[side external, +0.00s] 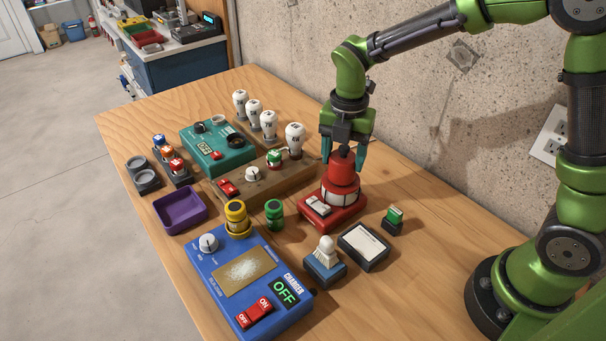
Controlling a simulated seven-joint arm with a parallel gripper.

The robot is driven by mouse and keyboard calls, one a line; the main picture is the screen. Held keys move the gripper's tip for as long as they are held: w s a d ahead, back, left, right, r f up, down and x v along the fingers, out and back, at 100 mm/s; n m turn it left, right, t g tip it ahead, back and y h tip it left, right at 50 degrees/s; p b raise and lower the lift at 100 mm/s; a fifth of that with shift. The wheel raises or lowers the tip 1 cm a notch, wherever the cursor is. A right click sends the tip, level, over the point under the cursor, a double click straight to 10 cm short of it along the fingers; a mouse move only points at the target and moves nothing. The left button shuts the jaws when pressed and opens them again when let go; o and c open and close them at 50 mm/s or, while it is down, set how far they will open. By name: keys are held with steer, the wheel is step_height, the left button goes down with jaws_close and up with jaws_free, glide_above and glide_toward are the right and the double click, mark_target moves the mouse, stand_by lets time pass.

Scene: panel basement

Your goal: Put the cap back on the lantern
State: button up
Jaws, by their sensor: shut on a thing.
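The lantern (331,210) stands upright on the wooden table in the side external view, with a red base, pale window panels and a small white switch on its front. The red cap (342,171), with a dark knob on top, is directly above the lantern body and in line with it. I cannot tell whether it is seated or held just clear. My gripper (343,158) points straight down from above, its teal fingers on either side of the cap's upper part. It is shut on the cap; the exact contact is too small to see.
A blue charger (250,283) reading OFF, a green battery (274,213), a bulb on a blue block (325,260) and a framed card (363,247) stand nearby. A wooden switch board (262,176) is close on the left.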

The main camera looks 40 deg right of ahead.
steer(key=o, duration=1.3)
steer(key=shift+r, duration=3.55)
steer(key=shift+c, duration=0.3)
jaws_close()
steer(key=shift+f, duration=0.25)
